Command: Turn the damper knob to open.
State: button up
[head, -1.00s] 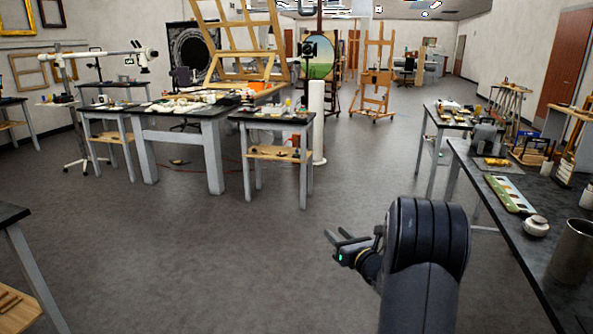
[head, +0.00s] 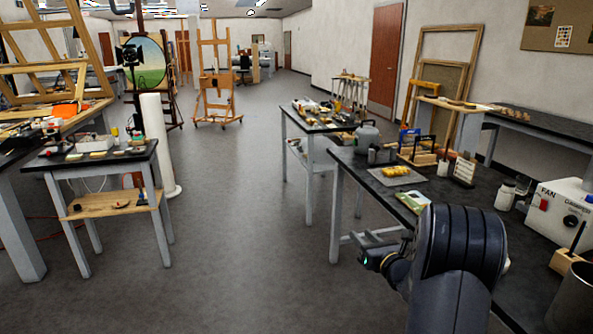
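A pale control box (head: 560,208) stands on the dark bench at the right edge of the head view. It carries a red button under the word FAN. A dark round damper knob (head: 570,221) sits on its front, under lettering that looks like DAMPER. The knob's exact setting is too small to read. My gripper (head: 358,238) is open and empty, with its two fingers apart and pointing left. It is beside the bench's left edge, well to the left of the box and not touching it.
The dark bench (head: 352,168) holds a grey container (head: 367,134), a yellow item on a mat, small jars (head: 505,195) and a metal cylinder (head: 575,300) in front of the box. A side table (head: 100,160) stands left. The floor between is clear.

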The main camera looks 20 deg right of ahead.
aim_at(570, 220)
jog(key=i+z, duration=0.2)
jog(key=i, duration=0.35)
jog(key=i+z, duration=0.25)
jog(key=i, duration=0.3)
jog(key=i+j+z, duration=0.2)
jog(key=i, duration=0.35)
jog(key=i+z, duration=0.25)
jog(key=z, duration=0.2)
jog(key=i+j+z, duration=0.1)
jog(key=i+z, duration=0.2)
jog(key=z, duration=0.2)
jog(key=i+j+z, duration=0.15)
jog(key=z, duration=0.3)
jog(key=i+z, duration=0.1)
jog(key=z, duration=0.9)
